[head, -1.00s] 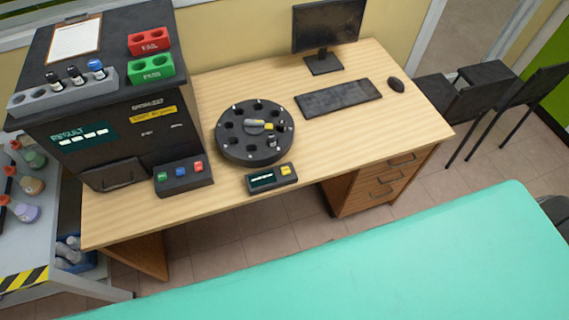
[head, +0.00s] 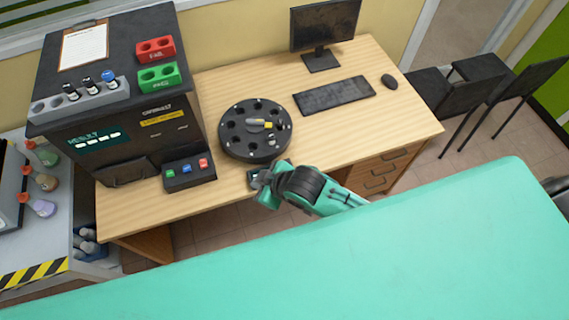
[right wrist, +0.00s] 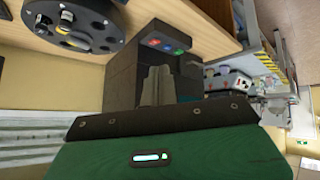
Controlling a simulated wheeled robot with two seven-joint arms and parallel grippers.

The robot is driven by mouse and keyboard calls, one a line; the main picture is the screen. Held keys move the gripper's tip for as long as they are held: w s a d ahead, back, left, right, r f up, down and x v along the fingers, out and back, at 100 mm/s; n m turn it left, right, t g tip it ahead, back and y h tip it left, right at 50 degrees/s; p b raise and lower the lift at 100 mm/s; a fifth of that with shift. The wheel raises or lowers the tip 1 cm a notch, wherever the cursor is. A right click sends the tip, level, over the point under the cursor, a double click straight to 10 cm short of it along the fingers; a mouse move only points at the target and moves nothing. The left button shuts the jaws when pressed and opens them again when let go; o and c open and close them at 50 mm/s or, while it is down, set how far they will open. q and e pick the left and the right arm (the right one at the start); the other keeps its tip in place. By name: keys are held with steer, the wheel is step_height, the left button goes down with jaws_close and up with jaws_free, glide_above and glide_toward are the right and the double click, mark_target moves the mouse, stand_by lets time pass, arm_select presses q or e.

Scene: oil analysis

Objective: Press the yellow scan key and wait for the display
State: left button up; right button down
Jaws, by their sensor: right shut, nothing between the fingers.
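The small dark scan device (head: 252,177) lies at the front edge of the wooden desk. My right gripper (head: 262,184) is over it and hides most of it, including its yellow key and display. I cannot tell whether the fingers touch the key. In the right wrist view, the grey fingers (right wrist: 156,84) are together with nothing between them. The scan device cannot be made out in that view. My left gripper is not in view.
A round black carousel (head: 237,145) stands just behind my right gripper. A button box (head: 189,172) and the dark analyser (head: 110,151) stand to the left. A keyboard (head: 334,95) and monitor (head: 324,28) are at the back right.

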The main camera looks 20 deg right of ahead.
steer(key=w+f+n+y, duration=0.1)
steer(key=w+f+n, duration=0.4)
steer(key=w, duration=0.1)
steer(key=w+d+f+n, duration=0.2)
steer(key=w+d+f, duration=0.2)
steer(key=w+d, duration=0.3)
steer(key=d, duration=0.5)
steer(key=shift+w+d+f+n, duration=0.2)
steer(key=shift+w+n, duration=0.15)
steer(key=shift+n, duration=0.05)
step_height(320, 180, down, 7)
steer(key=b, duration=0.7)
steer(key=shift+f, duration=0.2)
steer(key=shift+f+b, duration=0.35)
steer(key=shift+f, duration=0.35)
stand_by(0.5)
steer(key=shift+f, duration=0.4)
